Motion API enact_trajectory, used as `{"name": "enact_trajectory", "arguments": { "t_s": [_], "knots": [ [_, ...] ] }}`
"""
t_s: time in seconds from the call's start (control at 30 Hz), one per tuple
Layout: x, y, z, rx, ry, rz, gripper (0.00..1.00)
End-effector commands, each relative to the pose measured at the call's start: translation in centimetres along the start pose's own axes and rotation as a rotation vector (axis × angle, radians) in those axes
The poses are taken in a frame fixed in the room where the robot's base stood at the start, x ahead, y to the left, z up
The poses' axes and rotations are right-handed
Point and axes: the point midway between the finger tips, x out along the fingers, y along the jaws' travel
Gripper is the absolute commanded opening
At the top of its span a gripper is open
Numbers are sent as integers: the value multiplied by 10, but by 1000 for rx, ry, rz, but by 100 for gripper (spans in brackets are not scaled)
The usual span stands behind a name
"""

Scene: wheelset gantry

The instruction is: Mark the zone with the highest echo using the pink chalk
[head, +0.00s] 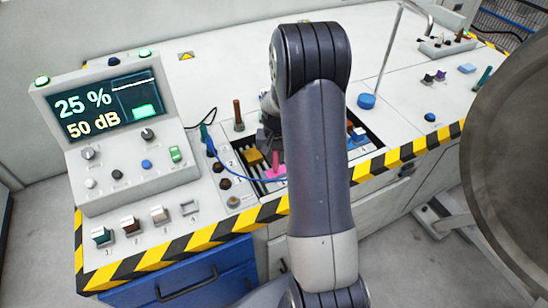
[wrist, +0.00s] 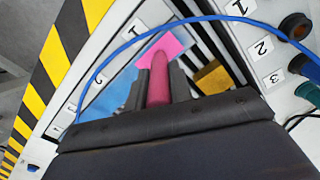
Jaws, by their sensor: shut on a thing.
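My gripper (wrist: 158,88) is shut on the pink chalk (wrist: 158,78), a dark pink stick between its two fingers. The chalk tip appears in front of a flat bright pink patch (wrist: 170,44) in the recessed bay; I cannot tell whether they touch. A flat blue patch (wrist: 106,92) lies beside it. Number labels 1 (wrist: 138,27) and 2 (wrist: 98,78) stand along the bay's edge. In the head view my gripper (head: 271,155) is low over the bay, partly behind my arm. The console screen (head: 110,103) reads 25 % and 50 dB.
A yellow block (wrist: 212,77) lies in the bay. A blue cable (wrist: 190,20) arches across near my gripper. Knobs and sockets line the bay's left side in the head view. A large dark wheel (head: 510,150) stands at the right. The rear worktop (head: 205,75) is mostly clear.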

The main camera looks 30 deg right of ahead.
Motion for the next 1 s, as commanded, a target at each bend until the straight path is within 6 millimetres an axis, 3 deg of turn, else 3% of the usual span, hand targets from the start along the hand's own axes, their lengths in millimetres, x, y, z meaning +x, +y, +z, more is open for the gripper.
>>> {"name": "enact_trajectory", "arguments": {
  "t_s": [1.0],
  "knots": [
    [1, 23, -11, 1, -2, 1, 3]
  ]
}}
